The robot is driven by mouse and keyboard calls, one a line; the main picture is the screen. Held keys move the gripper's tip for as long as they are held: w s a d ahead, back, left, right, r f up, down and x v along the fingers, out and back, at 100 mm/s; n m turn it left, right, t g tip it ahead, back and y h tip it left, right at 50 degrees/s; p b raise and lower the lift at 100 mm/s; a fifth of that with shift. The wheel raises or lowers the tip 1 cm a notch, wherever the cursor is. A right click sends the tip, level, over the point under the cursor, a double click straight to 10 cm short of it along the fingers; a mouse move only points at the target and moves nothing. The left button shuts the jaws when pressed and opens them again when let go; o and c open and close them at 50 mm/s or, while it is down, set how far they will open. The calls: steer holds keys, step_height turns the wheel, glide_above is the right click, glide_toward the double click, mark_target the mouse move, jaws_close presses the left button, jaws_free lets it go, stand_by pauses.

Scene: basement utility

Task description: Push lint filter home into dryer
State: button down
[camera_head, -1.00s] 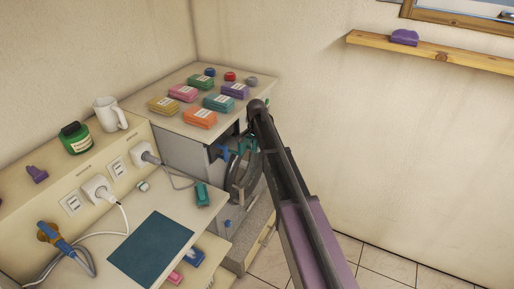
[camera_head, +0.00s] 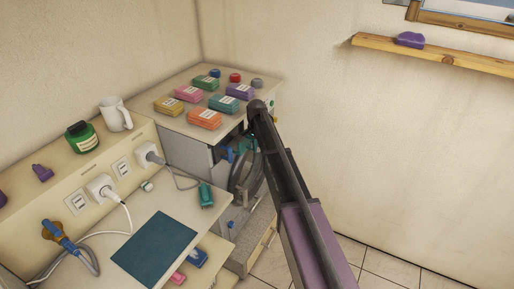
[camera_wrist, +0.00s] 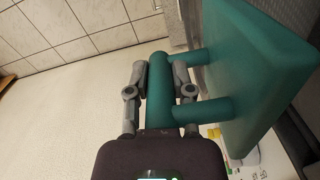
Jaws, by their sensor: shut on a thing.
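The lint filter (camera_wrist: 262,70) is a teal panel with a bar handle on two posts, seen large in the wrist view. My gripper (camera_wrist: 159,82) is shut on the handle bar, one finger on each side. The dryer (camera_head: 190,153) is the pale cabinet against the back wall in the head view, with a dark round door (camera_head: 246,176) on its front. My arm crosses in front of it, and my gripper is mostly hidden there. How deep the filter sits in its slot cannot be told.
Several coloured packs, such as an orange one (camera_head: 205,118), lie on the dryer top. A counter with a dark teal mat (camera_head: 154,248), plugs and a mug (camera_head: 116,113) is at left. A wooden shelf (camera_head: 440,55) is on the right wall. Tiled floor at right is clear.

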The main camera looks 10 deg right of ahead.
mark_target(247, 143)
steer(key=shift+w+a, duration=0.6)
steer(key=shift+a, duration=0.3)
steer(key=shift+w+a, duration=0.6)
steer(key=shift+a, duration=0.3)
steer(key=shift+s+d, duration=0.1)
steer(key=shift+d, duration=0.05)
stand_by(0.4)
steer(key=s+d, duration=0.7)
steer(key=d, duration=0.2)
steer(key=shift+d, duration=0.4)
stand_by(2.2)
steer(key=shift+w+a, duration=0.6)
steer(key=shift+a, duration=0.15)
stand_by(1.4)
